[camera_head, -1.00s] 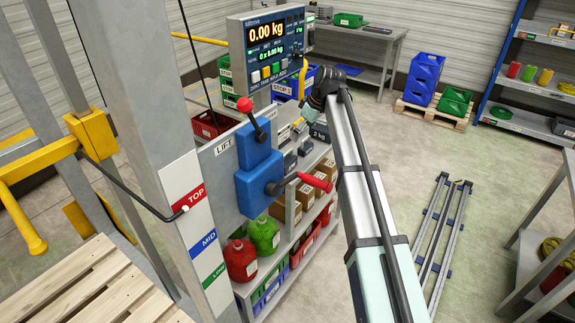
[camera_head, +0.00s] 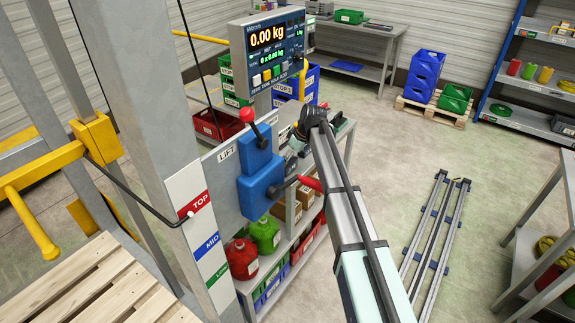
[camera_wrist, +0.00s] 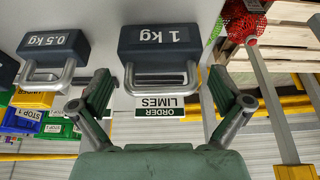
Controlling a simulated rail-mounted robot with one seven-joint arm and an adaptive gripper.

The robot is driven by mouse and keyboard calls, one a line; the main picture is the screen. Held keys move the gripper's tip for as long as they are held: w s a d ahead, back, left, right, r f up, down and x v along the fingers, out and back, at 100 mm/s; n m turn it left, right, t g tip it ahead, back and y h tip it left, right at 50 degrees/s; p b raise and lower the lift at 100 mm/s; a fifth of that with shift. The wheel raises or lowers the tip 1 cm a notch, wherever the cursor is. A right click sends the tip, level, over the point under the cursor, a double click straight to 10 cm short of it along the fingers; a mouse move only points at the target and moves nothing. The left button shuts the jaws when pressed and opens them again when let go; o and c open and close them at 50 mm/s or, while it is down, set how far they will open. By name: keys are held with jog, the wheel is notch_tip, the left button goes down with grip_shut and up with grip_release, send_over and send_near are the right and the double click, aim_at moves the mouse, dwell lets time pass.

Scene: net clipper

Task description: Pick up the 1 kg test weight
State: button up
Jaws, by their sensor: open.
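The 1 kg test weight (camera_wrist: 160,40) is a dark grey block with a metal loop handle. In the wrist view it is seen upside down, at the top middle. My gripper (camera_wrist: 158,80) is open, with one green-padded finger on each side of the handle; I cannot tell whether either finger touches it. A 0.5 kg weight (camera_wrist: 47,45) of the same kind stands to the left of it. In the head view my gripper (camera_head: 297,146) is partly seen at the shelf behind the blue lever box, and my arm and the box hide the 1 kg weight.
The blue lever box (camera_head: 260,175) with its red knob stands just left of my gripper. A scale display (camera_head: 267,50) reading 0.00 kg rises above. In the wrist view an "ORDER LIMES" label (camera_wrist: 159,105) lies beyond the handle.

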jog(key=p+x, duration=0.1)
jog(key=x, duration=0.3)
jog(key=shift+p, duration=0.3)
jog(key=c, duration=1.5)
jog(key=shift+o, duration=0.2)
jog(key=shift+r, duration=0.1)
